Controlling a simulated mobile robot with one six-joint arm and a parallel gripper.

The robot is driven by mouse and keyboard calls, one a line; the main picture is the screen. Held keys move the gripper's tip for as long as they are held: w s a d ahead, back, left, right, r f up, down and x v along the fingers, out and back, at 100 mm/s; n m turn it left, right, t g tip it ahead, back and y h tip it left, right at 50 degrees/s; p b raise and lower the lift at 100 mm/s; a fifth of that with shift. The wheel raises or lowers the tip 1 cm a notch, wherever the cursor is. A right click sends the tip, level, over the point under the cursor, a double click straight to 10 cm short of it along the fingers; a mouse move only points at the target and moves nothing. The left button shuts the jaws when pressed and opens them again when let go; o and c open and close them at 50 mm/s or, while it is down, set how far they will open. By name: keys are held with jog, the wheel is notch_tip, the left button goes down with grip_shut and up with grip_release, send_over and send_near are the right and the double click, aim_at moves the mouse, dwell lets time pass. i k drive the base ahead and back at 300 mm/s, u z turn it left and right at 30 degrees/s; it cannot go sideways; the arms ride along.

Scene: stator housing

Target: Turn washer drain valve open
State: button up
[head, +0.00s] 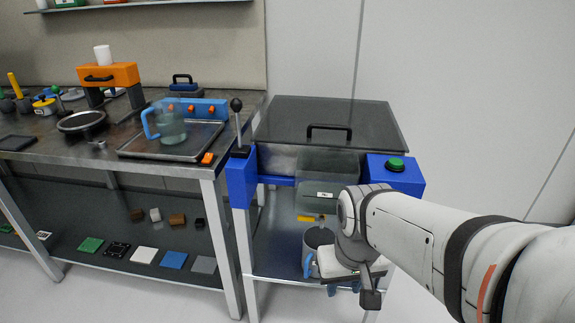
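The washer has a dark see-through lid (330,118) with a black handle, a see-through basin (327,178) with a small white label, and blue side blocks. A small yellow bar (305,219), lying roughly horizontal, shows just below the basin and looks like the drain valve's handle. My gripper (350,288) is low in front of the washer, below and to the right of the yellow bar and apart from it. My wrist hides part of the area right of the bar. The finger gap is too unclear to judge.
A grey cup with a blue handle (308,262) stands on the washer's lower shelf, close left of my gripper. A black-knobbed lever (237,120) rises at the washer's left, and a green button (396,163) sits at right. A cluttered workbench (50,155) stands left.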

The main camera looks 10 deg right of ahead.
aim_at(300, 218)
jog(key=z, duration=1)
jog(key=k, duration=1.3)
jog(key=u, duration=0.95)
jog(key=i, duration=1)
jog(key=u, duration=0.05)
